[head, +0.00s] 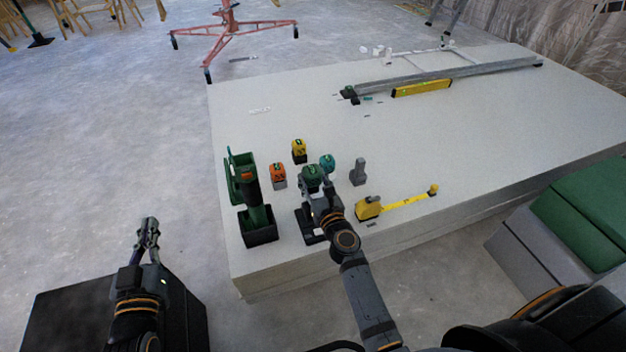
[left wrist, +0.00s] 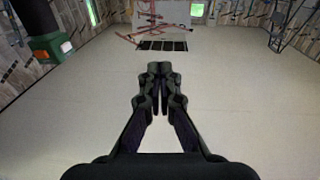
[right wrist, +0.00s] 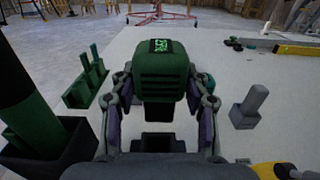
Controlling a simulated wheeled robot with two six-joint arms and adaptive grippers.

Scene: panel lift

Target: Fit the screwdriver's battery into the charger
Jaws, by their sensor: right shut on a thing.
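A green battery (head: 311,174) with a dark lower part is held by my right gripper (head: 318,190), whose fingers are shut on its two sides. In the right wrist view the battery (right wrist: 161,72) is upright between the fingers (right wrist: 162,98). The black charger (head: 305,226) stands on the table under my right gripper; part of it (right wrist: 158,143) shows below the battery, and the arm hides much of it. I cannot tell whether they touch. The green and black screwdriver (head: 255,205) stands in a black holder at left. My left gripper (head: 148,235) is shut and empty, off the table.
An orange battery (head: 278,174), a yellow battery (head: 299,150) and a teal battery (head: 327,162) stand nearby. A grey post (head: 358,172) and a yellow tape measure (head: 369,208) are to the right. A green rack (head: 237,163) is behind the screwdriver. The table's middle is clear.

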